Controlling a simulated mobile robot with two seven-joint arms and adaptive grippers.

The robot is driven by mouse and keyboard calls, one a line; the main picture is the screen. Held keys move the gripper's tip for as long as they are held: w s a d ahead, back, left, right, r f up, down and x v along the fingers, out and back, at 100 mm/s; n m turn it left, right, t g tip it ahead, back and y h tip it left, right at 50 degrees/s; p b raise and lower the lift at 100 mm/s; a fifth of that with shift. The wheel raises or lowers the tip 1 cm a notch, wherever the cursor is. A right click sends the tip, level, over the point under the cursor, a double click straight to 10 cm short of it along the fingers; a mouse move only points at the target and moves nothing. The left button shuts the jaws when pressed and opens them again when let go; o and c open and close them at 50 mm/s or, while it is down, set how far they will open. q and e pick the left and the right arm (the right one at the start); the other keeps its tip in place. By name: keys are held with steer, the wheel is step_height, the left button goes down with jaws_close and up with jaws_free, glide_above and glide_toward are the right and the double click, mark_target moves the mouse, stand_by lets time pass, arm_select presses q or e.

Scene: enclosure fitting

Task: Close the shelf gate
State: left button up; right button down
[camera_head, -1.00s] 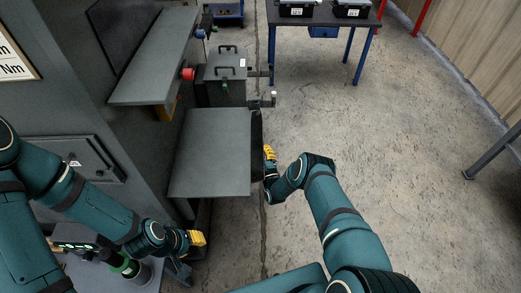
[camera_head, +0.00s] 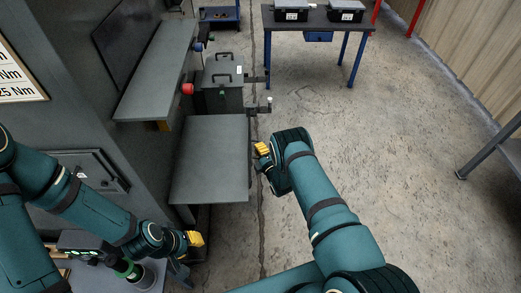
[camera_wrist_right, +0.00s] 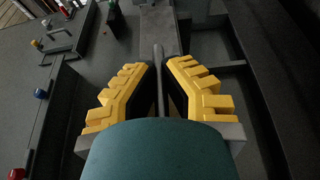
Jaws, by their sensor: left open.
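The grey shelf (camera_head: 212,150) stands in the middle of the head view. A thin dark strip at its right edge may be the gate, but I cannot make out its outline or how far open it stands. My right gripper (camera_head: 263,158) is beside that edge, partly hidden by its own wrist. In the right wrist view its two yellow-padded fingers (camera_wrist_right: 159,67) are apart, with a thin grey bar (camera_wrist_right: 158,80) lying between or beyond them; contact is unclear. My left gripper (camera_head: 188,254) is open and empty, low at the left, below the shelf's front.
A dark box (camera_head: 222,82) with handles stands behind the shelf, with short arms projecting right. An upper shelf (camera_head: 160,80) with red and blue knobs is at left. A table (camera_head: 318,18) with cases stands at the back.

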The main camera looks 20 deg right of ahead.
steer(key=shift+w+a+r+n+g, duration=0.1)
steer(key=shift+a+r+n+g, duration=0.3)
steer(key=shift+n, duration=0.5)
steer(key=c, duration=1)
jaws_free()
steer(key=shift+a, duration=0.1)
steer(key=shift+s, duration=0.4)
steer(key=s, duration=0.3)
steer(key=s+d, duration=0.1)
steer(key=s, duration=0.3)
steer(key=s+r, duration=0.1)
steer(key=s, duration=0.3)
steer(key=shift+d, duration=0.2)
